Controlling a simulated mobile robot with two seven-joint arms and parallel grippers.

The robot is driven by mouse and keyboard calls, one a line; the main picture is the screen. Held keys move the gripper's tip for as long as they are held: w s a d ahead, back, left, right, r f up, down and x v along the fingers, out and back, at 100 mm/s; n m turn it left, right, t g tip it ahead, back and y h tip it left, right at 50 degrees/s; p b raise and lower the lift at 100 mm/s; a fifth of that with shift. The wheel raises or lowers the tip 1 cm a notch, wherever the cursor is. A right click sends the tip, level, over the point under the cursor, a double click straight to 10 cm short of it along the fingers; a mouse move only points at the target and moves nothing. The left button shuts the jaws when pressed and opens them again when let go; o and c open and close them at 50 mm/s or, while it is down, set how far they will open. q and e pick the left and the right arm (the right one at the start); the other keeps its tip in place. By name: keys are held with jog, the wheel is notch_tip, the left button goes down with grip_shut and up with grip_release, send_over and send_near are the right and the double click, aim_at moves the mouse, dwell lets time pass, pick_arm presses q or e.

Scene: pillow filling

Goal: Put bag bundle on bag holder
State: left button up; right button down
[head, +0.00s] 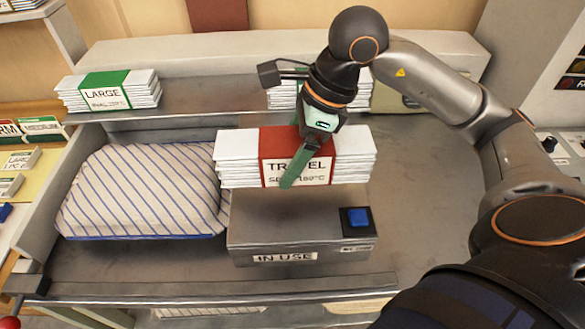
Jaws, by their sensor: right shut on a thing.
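A bag bundle (238,160), a stack of folded white bags with a red band labelled TRAVEL, is in the middle of the head view. My right gripper (300,165) reaches it from above and is shut on it, with a green finger lying across the front of the label. The bundle is level, over the back part of a grey metal box (290,222) marked IN USE, which seems to be the bag holder. I cannot tell whether the bundle touches the box top. The far side of the bundle is hidden. My left gripper is not in view.
A blue button (358,217) sits at the box's right front. A striped pillow (145,190) lies to the left. A green-banded LARGE bundle (108,90) and another bundle (282,96), partly hidden by my arm, stand on the back shelf (205,97). The counter (425,190) right of the box is clear.

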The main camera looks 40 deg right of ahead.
jog(key=shift+w+d+f, duration=0.4)
jog(key=shift+d+f, duration=0.05)
jog(key=shift+f, duration=0.2)
jog(key=f, duration=0.2)
jog(key=shift+w+d+f, duration=0.1)
jog(key=shift+d+f, duration=0.2)
jog(key=shift+f, duration=0.55)
jog(key=shift+f, duration=0.2)
grip_release()
